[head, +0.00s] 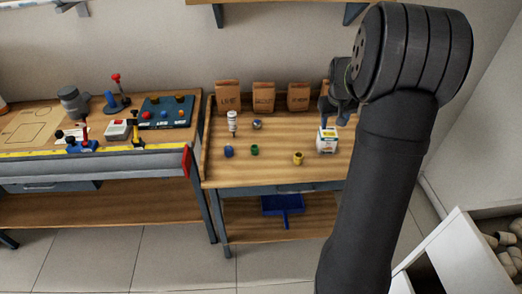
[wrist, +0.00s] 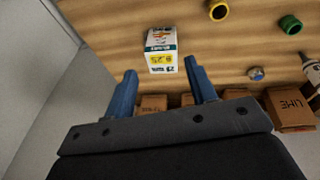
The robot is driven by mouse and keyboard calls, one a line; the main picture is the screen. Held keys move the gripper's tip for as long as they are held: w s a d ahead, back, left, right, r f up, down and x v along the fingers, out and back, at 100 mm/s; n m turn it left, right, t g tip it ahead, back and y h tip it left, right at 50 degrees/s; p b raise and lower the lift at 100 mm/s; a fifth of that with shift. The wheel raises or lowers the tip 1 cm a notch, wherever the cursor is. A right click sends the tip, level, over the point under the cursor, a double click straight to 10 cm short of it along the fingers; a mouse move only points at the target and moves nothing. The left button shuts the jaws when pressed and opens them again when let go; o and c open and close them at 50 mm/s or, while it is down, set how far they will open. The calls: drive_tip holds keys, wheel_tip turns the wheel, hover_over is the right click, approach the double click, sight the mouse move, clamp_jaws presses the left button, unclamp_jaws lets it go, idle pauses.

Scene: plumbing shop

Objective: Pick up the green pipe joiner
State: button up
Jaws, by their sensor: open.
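The green pipe joiner (head: 254,149) stands on the right-hand wooden bench, between a blue joiner (head: 228,151) and a yellow joiner (head: 297,158). In the wrist view the green joiner (wrist: 290,24) is near the upper right corner, well away from the fingers. My gripper (head: 337,110) is over the right part of the bench, to the right of and behind the green joiner. Its two blue fingers (wrist: 160,70) are apart with nothing held between them. A white and yellow box appears just beyond the fingertips in the wrist view.
The white box (head: 327,139) stands on the bench just in front of my gripper. Brown paper bags (head: 264,97) line the back. A white bottle (head: 232,120) and a small round blue-grey item (head: 257,124) stand behind the joiners. The bench surface around the green joiner is clear.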

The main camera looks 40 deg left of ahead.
drive_tip(key=s+a+f+y, duration=0.1)
drive_tip(key=s+a, duration=0.9)
drive_tip(key=a, duration=0.3)
drive_tip(key=y, duration=0.1)
approach(254, 146)
wheel_tip(254, 146, down, 4)
drive_tip(key=shift+w+a+r+m+t, duration=0.1)
drive_tip(key=shift+a+r+m+t, duration=0.1)
drive_tip(key=shift+m+t, duration=0.15)
drive_tip(key=shift+x, duration=2.65)
drive_tip(key=shift+d, duration=0.15)
drive_tip(key=c, duration=1)
drive_tip(key=shift+c, duration=0.2)
